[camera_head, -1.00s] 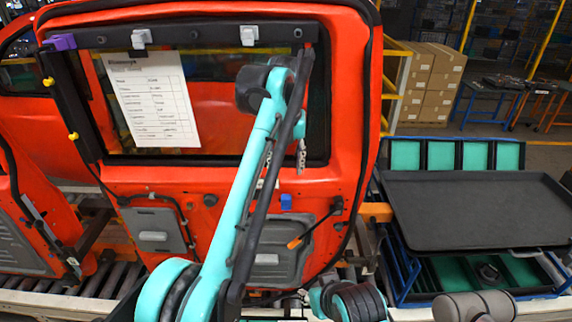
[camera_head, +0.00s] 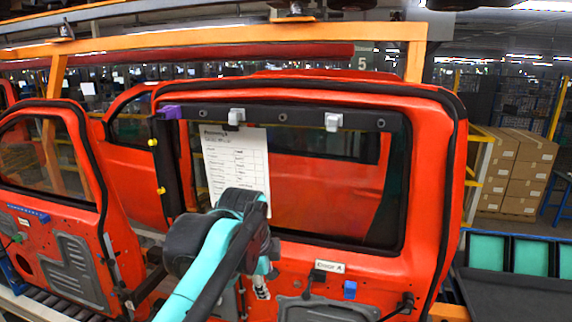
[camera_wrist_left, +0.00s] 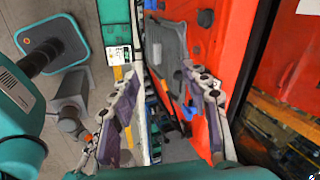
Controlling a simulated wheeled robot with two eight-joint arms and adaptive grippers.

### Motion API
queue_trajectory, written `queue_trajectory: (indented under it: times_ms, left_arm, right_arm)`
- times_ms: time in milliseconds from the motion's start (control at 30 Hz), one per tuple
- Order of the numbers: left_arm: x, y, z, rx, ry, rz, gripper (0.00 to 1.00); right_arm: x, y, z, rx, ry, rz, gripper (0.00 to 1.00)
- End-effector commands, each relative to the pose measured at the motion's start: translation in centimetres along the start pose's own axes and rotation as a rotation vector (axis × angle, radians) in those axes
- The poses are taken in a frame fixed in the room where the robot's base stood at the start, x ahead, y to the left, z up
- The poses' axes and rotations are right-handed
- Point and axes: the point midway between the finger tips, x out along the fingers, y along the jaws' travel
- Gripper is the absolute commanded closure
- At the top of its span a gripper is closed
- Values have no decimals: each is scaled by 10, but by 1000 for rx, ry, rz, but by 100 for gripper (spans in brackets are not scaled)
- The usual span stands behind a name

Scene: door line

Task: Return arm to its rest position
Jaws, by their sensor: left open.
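My left arm (camera_head: 205,262) rises from the bottom of the head view, its dark and teal wrist in front of the lower left of the red door's window. My left gripper (camera_head: 262,288) shows only as a small metal piece below that wrist. In the left wrist view the gripper (camera_wrist_left: 157,82) is open, its two grey-purple fingers wide apart with nothing between them. The red door (camera_wrist_left: 210,30) is beyond and beside the right finger; I cannot tell the gap. My right gripper is not in view.
The red door (camera_head: 428,170) carries a printed sheet (camera_head: 236,160) and a dark bar with clips. Another red door (camera_head: 90,210) stands at left. Cardboard boxes (camera_head: 520,165) and a dark tray (camera_head: 500,298) are at right. An orange frame (camera_head: 230,38) spans above.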

Motion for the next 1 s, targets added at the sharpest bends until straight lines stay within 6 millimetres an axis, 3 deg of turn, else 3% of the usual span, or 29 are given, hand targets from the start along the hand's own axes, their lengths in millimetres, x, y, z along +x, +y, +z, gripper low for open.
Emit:
queue_trajectory:
  times_ms: [100, 300, 633, 700, 1000]
  left_arm:
    - [8, 42, 35, -313, -4, -47, 53]
    - [33, 118, 82, -838, 16, -129, 53]
    - [86, 228, 128, -1524, 96, -241, 53]
    - [102, 243, 133, -1611, 112, -255, 53]
    - [171, 269, 136, -1597, 110, -251, 53]
  right_arm:
    - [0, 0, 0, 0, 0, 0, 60]
    - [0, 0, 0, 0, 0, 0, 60]
    - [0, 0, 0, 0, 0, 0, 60]
    - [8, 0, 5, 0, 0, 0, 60]
    - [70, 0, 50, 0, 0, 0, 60]
